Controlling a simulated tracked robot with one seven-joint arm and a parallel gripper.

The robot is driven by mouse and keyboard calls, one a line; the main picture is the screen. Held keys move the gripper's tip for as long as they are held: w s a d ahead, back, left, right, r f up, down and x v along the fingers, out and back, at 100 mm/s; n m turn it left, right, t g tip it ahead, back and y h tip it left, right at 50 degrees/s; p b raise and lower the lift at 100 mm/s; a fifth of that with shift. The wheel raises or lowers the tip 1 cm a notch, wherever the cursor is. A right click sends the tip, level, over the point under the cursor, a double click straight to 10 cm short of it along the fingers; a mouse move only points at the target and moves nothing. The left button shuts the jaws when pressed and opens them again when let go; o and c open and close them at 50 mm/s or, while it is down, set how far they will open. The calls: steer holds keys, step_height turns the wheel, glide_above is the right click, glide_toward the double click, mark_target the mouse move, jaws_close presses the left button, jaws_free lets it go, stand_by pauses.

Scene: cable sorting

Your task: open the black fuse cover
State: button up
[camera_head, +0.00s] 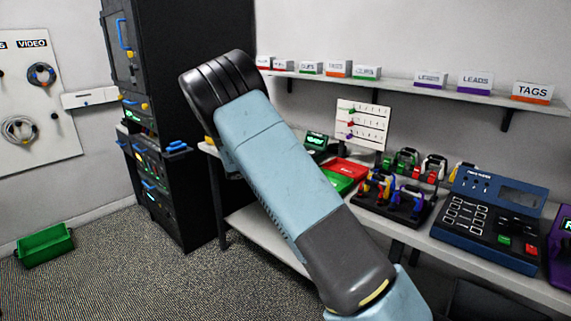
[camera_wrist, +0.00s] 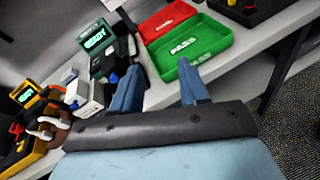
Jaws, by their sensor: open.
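A tall black rack (camera_head: 215,110) stands at the back left in the head view. Its upper front has a dark panel (camera_head: 118,65) with a blue handle (camera_head: 124,35) and a yellow knob; the panel looks shut. I cannot tell for sure whether this panel is the black fuse cover. My gripper (camera_wrist: 160,68) shows in the wrist view with its two blue fingers apart and nothing between them. It is over the bench edge, near a green PASS tray (camera_wrist: 185,48). In the head view my arm hides the gripper.
The bench holds a red tray (camera_head: 345,170), a green-screened device (camera_wrist: 98,45), a yellow tester (camera_wrist: 25,97) and a blue console (camera_head: 488,215). A shelf (camera_head: 400,84) with label boxes runs above. A green bin (camera_head: 45,246) sits on the carpet. Floor before the rack is clear.

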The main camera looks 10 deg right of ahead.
steer(key=w+a+f+n+t, duration=0.4)
steer(key=w+a+f+n, duration=0.15)
steer(key=a, duration=0.25)
steer(key=shift+h, duration=0.4)
steer(key=x, duration=1.3)
steer(key=shift+w+d+r, duration=0.1)
steer(key=shift+w, duration=0.35)
steer(key=shift+c, duration=0.2)
jaws_close()
